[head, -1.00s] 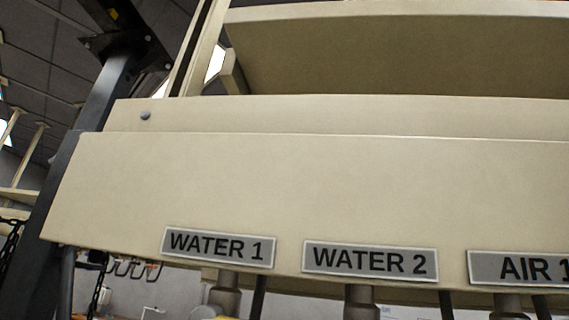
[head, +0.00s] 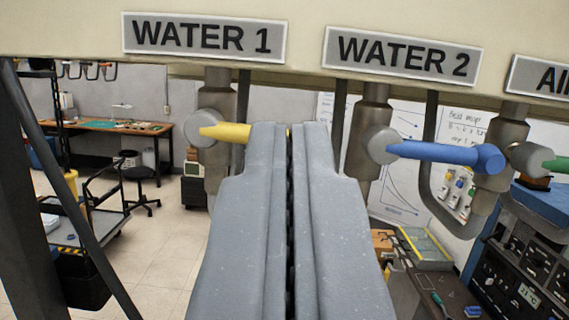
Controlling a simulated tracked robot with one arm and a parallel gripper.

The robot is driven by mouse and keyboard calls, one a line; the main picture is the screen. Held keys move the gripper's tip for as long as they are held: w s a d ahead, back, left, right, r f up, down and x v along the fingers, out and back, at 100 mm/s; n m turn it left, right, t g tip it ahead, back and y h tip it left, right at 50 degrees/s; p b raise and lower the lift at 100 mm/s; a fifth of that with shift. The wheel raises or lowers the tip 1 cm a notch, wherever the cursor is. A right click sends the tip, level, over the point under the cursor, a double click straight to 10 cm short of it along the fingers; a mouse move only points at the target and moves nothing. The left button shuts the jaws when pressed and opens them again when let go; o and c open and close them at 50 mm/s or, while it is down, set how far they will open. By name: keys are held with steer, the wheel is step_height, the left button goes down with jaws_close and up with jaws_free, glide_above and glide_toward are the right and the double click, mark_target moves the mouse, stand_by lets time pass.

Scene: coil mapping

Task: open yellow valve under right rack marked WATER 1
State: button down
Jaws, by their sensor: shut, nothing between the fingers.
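The WATER 1 label (head: 203,37) is on the beige rack's lower face at the upper left. Below it hangs a metal valve body (head: 215,125) with a yellow handle (head: 228,132) that points to the right. My gripper (head: 289,128) is shut and empty, its fingers pointing up the picture. Its tips overlap the right end of the yellow handle and hide it. I cannot tell whether they touch it.
To the right, under the WATER 2 label (head: 402,54), is a valve with a blue handle (head: 445,153). A green handle (head: 555,166) is at the right edge. A dark post (head: 28,200) stands at left. A workbench (head: 120,128) and cart are behind.

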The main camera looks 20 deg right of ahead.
steer(key=w+d+p, duration=0.3)
steer(key=w, duration=0.6)
steer(key=shift+f+p, duration=0.35)
steer(key=shift+p, duration=0.05)
